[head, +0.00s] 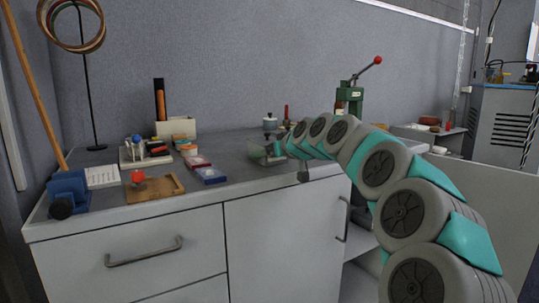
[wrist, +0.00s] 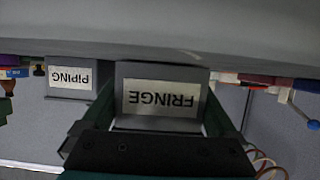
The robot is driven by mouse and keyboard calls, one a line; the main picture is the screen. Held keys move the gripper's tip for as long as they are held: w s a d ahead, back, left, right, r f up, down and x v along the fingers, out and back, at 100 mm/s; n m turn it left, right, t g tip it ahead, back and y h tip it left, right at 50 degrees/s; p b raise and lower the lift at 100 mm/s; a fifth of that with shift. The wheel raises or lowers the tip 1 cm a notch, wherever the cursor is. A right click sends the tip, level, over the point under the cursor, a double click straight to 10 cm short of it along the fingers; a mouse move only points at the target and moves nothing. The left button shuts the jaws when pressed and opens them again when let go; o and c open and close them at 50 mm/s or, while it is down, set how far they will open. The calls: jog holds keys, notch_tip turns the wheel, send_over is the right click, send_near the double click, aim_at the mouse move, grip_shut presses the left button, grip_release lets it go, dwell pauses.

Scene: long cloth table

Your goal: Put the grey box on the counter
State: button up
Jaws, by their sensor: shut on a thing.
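The grey box labelled FRINGE (wrist: 160,72) is in the middle of the wrist view, its label upside down. My gripper (wrist: 160,98) has one dark green finger on each side of this box and is shut on it. In the head view my gripper (head: 272,153) is over the back middle part of the counter (head: 250,182); the box there is small and mostly unclear. The box is at or just above the counter surface; I cannot tell if it touches. A second grey box labelled PIPING (wrist: 70,78) stands apart, left of it in the wrist view.
A wooden board (head: 155,189) with a red-topped thing, a blue vise (head: 68,194) and small flat boxes (head: 209,175) lie on the left of the counter. A green press (head: 350,100) stands behind my arm. The front middle strip of the counter is clear.

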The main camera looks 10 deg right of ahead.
jog(key=o, duration=1.2)
jog(key=shift+o, duration=0.2)
jog(key=shift+s+r, duration=0.15)
jog(key=v, duration=1.1)
jog(key=shift+s+d+r, duration=0.1)
jog(key=shift+s, duration=0.25)
